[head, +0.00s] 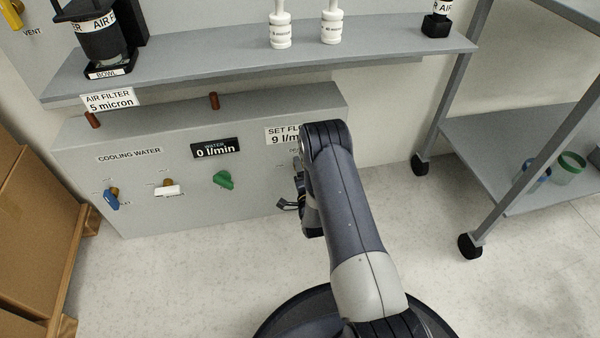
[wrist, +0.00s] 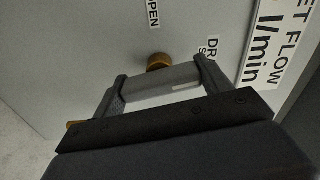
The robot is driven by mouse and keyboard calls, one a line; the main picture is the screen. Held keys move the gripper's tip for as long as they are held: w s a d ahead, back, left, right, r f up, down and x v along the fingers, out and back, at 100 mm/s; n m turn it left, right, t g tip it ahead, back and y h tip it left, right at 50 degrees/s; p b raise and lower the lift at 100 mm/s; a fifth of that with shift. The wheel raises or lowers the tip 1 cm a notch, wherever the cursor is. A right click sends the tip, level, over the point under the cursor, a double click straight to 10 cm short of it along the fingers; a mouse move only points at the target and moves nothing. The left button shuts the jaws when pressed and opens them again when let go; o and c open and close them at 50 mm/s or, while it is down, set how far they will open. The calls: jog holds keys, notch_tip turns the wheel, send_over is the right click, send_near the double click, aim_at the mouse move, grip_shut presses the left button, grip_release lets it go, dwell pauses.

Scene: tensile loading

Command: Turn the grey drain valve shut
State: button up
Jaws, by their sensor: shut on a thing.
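In the wrist view the grey drain valve handle (wrist: 165,84) lies between the two fingers of my gripper (wrist: 160,82), in front of a brass stem (wrist: 158,61) on the grey panel. My gripper is shut on the handle, one finger at each end. Labels beside it read "OPEN" (wrist: 152,14) and a partly hidden one starting "DR" (wrist: 209,48). In the head view my gripper (head: 289,205) is at the right end of the cooling water panel (head: 150,225). The valve itself is hidden there by my arm.
The panel also carries a blue handle (head: 111,200), a white handle (head: 168,190) and a green knob (head: 223,180). A display (head: 215,149) reads 0 l/min. A wheeled rack (head: 490,150) stands right, boxes (head: 40,230) left.

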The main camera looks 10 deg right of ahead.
jog(key=shift+m, duration=0.8)
jog(key=o, duration=1)
jog(key=s+p, duration=0.3)
jog(key=s, duration=0.8)
jog(key=shift+p, duration=0.3)
jog(key=shift+w, duration=0.1)
